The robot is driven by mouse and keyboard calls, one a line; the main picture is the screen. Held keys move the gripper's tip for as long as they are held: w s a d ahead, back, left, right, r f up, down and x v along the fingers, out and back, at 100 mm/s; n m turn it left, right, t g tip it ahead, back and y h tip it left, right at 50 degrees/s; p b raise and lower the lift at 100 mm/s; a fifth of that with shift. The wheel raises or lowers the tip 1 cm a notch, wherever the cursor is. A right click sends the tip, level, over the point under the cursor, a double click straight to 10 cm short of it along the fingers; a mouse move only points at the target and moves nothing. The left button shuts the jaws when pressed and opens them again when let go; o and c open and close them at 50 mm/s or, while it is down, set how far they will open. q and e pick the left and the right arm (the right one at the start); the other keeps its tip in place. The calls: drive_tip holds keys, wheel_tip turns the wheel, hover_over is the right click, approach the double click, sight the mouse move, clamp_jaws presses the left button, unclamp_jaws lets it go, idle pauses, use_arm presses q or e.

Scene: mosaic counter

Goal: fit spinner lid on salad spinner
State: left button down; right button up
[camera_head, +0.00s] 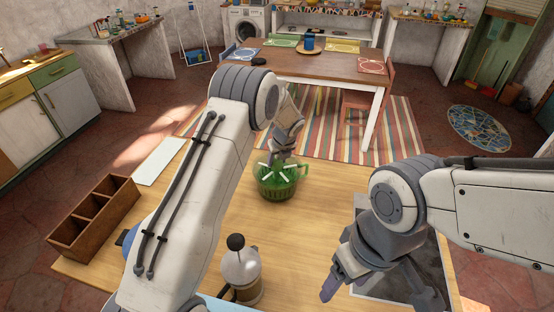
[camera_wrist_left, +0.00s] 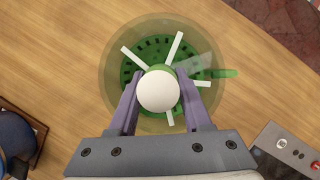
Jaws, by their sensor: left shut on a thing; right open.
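The salad spinner (camera_head: 277,188) is a green, see-through bowl with a side handle, standing on the wooden counter. In the left wrist view its slotted green basket (camera_wrist_left: 133,75) shows below the lid. The spinner lid (camera_wrist_left: 127,57) has white spokes and a round white knob (camera_wrist_left: 158,91). My left gripper (camera_head: 283,153) is over the bowl, and its purple fingers (camera_wrist_left: 157,88) are shut on the knob from both sides. The lid looks roughly centred over the bowl; I cannot tell whether it touches the rim. My right gripper (camera_head: 384,291) is open and empty at the front right.
A brown compartment box (camera_head: 94,217) stands at the left, near a pale flat board (camera_head: 160,161). A French press (camera_head: 240,272) stands at the front. A dark panel (camera_head: 425,255) lies beneath my right gripper.

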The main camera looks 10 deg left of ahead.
sight(281, 173)
use_arm(q)
drive_tip(key=shift+f, duration=0.2)
drive_tip(key=shift+c, duration=1.3)
unclamp_jaws()
drive_tip(key=b+v, duration=0.3)
drive_tip(key=v, duration=0.7)
drive_tip(key=shift+r, duration=0.25)
drive_tip(key=shift+s, duration=0.1)
